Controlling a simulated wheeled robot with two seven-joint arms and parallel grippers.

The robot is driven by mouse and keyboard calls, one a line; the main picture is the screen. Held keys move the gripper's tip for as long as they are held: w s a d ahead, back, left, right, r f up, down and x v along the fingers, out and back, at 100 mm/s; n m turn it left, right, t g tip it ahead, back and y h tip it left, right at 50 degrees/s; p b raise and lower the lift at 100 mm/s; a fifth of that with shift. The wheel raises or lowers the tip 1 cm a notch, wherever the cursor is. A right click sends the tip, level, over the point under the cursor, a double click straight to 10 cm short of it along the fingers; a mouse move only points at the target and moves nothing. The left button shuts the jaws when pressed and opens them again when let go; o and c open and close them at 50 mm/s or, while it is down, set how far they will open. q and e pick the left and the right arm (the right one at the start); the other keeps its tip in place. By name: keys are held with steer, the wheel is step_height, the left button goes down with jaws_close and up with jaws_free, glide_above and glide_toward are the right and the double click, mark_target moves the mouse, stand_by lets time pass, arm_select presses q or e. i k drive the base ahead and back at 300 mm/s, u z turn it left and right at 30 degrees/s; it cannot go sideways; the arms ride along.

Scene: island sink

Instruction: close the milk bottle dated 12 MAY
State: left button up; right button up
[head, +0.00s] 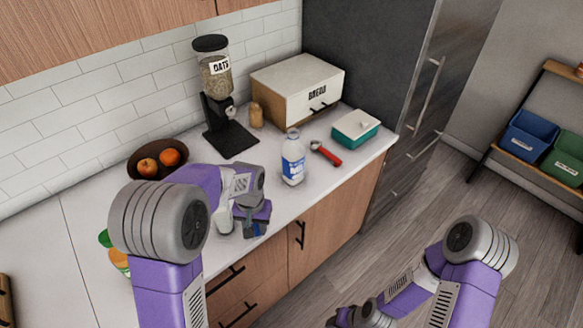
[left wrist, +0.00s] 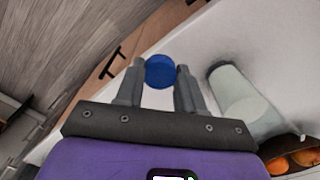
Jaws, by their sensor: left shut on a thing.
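My left gripper (head: 256,222) is shut on a round blue cap (left wrist: 160,71), held between the fingertips above the front edge of the counter. A milk bottle (head: 293,165) with a blue and white label stands upright on the counter, to the right of and behind the left gripper. A second whitish bottle (head: 224,217) stands close beside the left gripper, partly hidden by my arm; a whitish bottle also shows right of the fingers in the left wrist view (left wrist: 240,100). I cannot read a date on either bottle. My right gripper (head: 355,318) is low at the bottom edge, mostly cut off.
A bowl (head: 144,163) of oranges, an oats dispenser (head: 217,95), a bread box (head: 298,85), a red-handled tool (head: 326,154) and a teal butter dish (head: 355,128) stand along the counter. Free counter (head: 262,160) lies between the dispenser and the labelled bottle.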

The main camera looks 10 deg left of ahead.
mark_target(293, 151)
steer(key=z, duration=2.1)
steer(key=i, duration=1.15)
steer(key=u, duration=3.55)
steer(key=i, duration=0.4)
steer(key=u, duration=0.15)
